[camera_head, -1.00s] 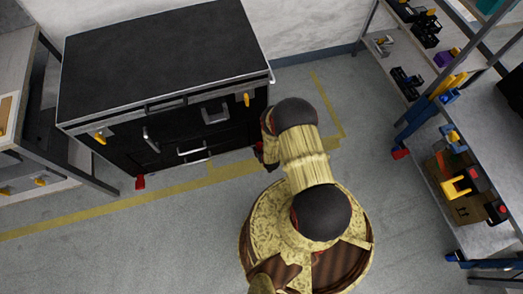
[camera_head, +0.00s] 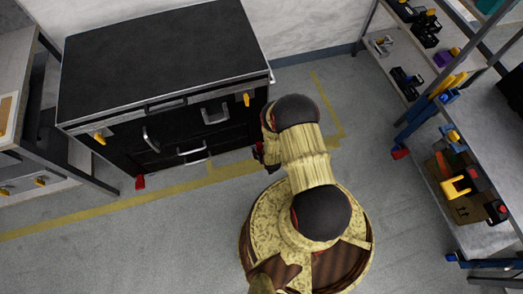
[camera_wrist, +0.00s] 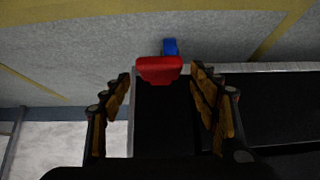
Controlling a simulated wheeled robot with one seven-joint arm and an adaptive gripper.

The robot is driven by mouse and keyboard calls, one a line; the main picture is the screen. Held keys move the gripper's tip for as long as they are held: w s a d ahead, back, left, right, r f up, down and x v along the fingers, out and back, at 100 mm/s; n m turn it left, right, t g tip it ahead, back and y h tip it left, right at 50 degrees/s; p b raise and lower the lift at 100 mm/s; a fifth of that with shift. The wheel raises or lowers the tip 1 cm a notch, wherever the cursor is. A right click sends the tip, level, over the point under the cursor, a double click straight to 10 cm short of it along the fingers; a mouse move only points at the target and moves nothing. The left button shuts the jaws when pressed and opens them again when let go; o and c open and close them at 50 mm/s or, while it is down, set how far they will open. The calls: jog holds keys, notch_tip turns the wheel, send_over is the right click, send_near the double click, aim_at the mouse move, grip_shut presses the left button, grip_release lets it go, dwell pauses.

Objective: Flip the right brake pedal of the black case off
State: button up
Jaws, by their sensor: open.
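The black case (camera_head: 160,55) stands against the wall, with silver edge trim, handles and yellow-orange latches on its front. Its left brake pedal (camera_head: 140,182) is red and sits low at the front left corner. In the head view my arm covers the right pedal's place. In the wrist view a red brake pedal (camera_wrist: 158,69) with a blue part (camera_wrist: 170,46) behind it shows beyond my fingertips. My gripper (camera_wrist: 162,90) is open, one finger on each side of the pedal in the picture. I cannot tell whether they touch it.
A workbench (camera_head: 28,75) stands close to the case's left. A metal shelf (camera_head: 480,235) with tools and boxes stands on the right.

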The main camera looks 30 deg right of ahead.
jog(key=v, duration=0.9)
jog(key=shift+s+r, duration=0.1)
jog(key=shift+r, duration=0.05)
